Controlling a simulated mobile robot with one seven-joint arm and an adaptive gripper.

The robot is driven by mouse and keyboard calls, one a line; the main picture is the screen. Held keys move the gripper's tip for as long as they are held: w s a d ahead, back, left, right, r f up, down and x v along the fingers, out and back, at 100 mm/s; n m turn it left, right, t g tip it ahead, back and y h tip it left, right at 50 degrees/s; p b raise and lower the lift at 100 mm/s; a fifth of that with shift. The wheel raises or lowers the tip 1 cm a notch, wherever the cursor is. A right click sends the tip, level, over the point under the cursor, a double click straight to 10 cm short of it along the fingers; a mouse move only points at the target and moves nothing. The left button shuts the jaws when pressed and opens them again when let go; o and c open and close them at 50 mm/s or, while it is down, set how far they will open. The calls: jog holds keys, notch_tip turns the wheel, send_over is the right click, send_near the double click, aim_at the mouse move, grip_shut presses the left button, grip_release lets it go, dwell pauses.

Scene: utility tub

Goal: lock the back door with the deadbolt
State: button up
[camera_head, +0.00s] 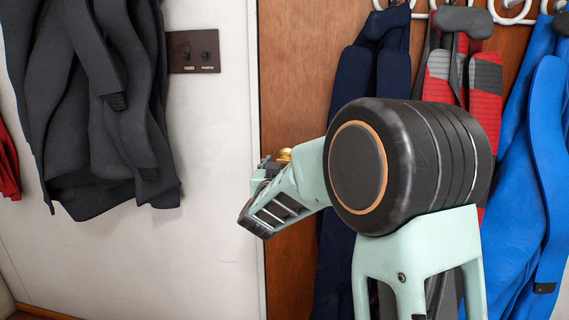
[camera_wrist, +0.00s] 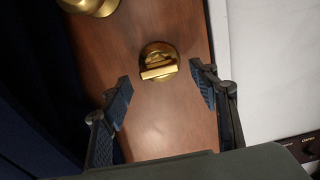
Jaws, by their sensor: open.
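The wooden back door (camera_head: 290,70) stands behind my arm in the head view, and its face fills the middle of the wrist view (camera_wrist: 160,130). The brass deadbolt (camera_wrist: 158,55) shows in the wrist view as a round plate with a thumb-turn bar lying nearly level, slightly tilted. My gripper (camera_wrist: 162,92) is open and empty, its two fingers apart on either side below the deadbolt, not seen touching it. A brass knob (camera_wrist: 88,5) is cut off at the top left. In the head view my arm hides most of the gripper and the deadbolt.
Dark grey wetsuits (camera_head: 95,110) hang on the white wall at left. A brown switch plate (camera_head: 194,51) sits beside the door.

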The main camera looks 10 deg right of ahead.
aim_at(286, 160)
jog(key=shift+x, duration=1.05)
jog(key=c, duration=1.2)
jog(key=shift+o, duration=0.2)
